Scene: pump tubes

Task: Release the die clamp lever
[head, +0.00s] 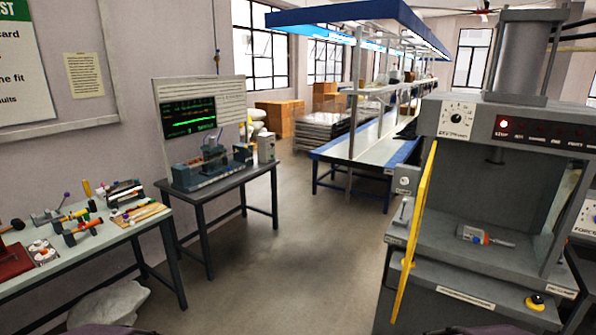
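A large grey press (445,265) stands at the right, with a lit red lamp and a dial on its top panel. A small tool-like piece (484,236) with an orange-red part lies on the bed inside it. A small upright lever-like part (403,210) is on the press's left side, by the yellow guard. I cannot tell for sure which part is the die clamp lever, or its state. Neither of my grippers is in view; only dark rounded shapes show at the bottom edge.
A yellow guard panel (413,225) stands out from the press front. A black and yellow button (535,302) is on its lower front. At left are a tool bench (95,240) and a dark table (225,182) with a test rig. The floor (285,265) between is clear.

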